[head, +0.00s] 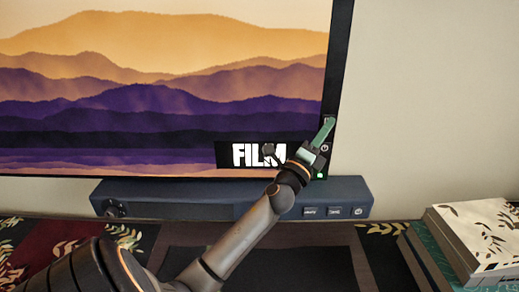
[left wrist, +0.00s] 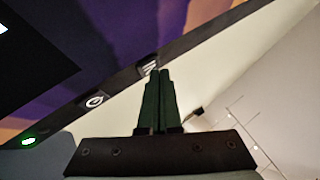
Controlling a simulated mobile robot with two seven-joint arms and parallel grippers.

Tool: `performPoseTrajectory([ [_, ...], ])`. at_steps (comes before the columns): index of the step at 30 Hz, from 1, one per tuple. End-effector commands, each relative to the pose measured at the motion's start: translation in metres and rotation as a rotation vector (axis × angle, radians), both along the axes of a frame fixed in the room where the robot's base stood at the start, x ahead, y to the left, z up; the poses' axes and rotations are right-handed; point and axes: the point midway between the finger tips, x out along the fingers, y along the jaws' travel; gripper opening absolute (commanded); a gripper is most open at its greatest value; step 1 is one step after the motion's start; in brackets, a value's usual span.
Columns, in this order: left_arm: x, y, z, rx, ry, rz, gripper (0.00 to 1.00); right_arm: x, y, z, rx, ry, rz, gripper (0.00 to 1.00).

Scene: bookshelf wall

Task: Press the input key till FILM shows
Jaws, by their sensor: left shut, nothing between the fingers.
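The television screen (head: 150,90) shows a purple and orange mountain picture. A black banner (head: 224,155) low on its right side reads FILM, its last letter partly covered by my left arm. My left gripper (head: 328,122) is shut and empty, its green fingertips at the right bezel. In the left wrist view the fingertips (left wrist: 160,72) are right beside a key with a light symbol (left wrist: 148,66), probably the input key, partly hidden; I cannot tell whether they touch it. A power key (left wrist: 95,100) and a green light (left wrist: 28,141) sit further along the bezel. My right gripper is not in view.
A dark blue soundbar (head: 170,193) with several small buttons lies below the screen, behind my left arm. Stacked books (head: 470,235) lie at the right. Bare wall (head: 430,90) is free to the right of the television.

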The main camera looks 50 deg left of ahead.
Motion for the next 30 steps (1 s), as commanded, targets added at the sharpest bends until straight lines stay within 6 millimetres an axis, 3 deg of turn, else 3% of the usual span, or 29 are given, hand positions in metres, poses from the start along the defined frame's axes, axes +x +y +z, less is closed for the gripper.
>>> performPoseTrajectory([
  [16,-0.009,-0.011,0.0,0.0,0.001,-0.001,0.0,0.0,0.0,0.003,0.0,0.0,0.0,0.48],
  [30,-0.038,-0.045,0.0,-0.002,0.002,-0.001,0.0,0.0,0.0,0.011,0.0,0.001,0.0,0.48],
])
